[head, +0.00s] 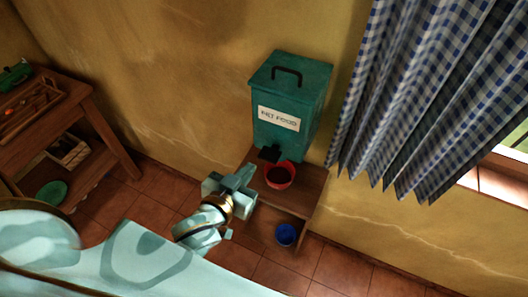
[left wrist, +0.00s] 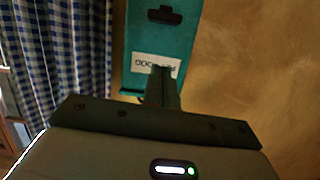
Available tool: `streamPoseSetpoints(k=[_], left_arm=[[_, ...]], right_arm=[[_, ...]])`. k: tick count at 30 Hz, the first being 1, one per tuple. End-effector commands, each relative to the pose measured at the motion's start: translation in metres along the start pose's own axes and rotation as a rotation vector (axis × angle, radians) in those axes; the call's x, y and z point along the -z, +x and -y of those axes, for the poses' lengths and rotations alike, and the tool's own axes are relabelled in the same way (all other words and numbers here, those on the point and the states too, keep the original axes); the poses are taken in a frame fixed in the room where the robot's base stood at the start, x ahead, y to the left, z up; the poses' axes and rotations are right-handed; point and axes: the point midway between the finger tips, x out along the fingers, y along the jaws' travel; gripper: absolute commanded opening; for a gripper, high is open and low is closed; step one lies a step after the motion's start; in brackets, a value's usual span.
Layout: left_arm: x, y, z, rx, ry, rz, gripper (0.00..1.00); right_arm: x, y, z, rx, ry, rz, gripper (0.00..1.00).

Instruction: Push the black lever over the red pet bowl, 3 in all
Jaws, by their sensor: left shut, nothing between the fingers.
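A teal pet food dispenser (head: 291,108) with a black top handle and a white label stands on a small wooden stand (head: 308,190) against the wall. The black lever (head: 269,154) sticks out low on its front. The red pet bowl (head: 280,175) sits on the stand below and beside the lever, with dark contents. My left gripper (head: 246,178) is shut and empty, just in front of and left of the bowl, near the lever. In the left wrist view the shut fingers (left wrist: 163,86) overlap the dispenser's label (left wrist: 156,67); lever and bowl are hidden there. My right gripper is not seen.
A blue bowl (head: 286,235) is on the lower level of the stand. A checked curtain (head: 430,90) hangs close to the right of the dispenser. A wooden table (head: 62,112) with a tray stands at the left. Tiled floor (head: 150,190) lies between.

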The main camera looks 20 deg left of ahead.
Motion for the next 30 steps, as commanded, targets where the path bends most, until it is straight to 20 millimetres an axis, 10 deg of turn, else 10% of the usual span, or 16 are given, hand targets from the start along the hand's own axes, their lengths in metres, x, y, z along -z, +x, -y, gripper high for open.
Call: streamPoseSetpoints(k=[17,30], left_arm=[[0.012,0.004,0.003,0.012,-0.053,-0.018,0.0],[0.013,0.087,0.004,0.011,-0.052,-0.018,0.0]], right_arm=[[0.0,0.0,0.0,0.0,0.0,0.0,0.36],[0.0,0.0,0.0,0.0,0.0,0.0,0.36]])
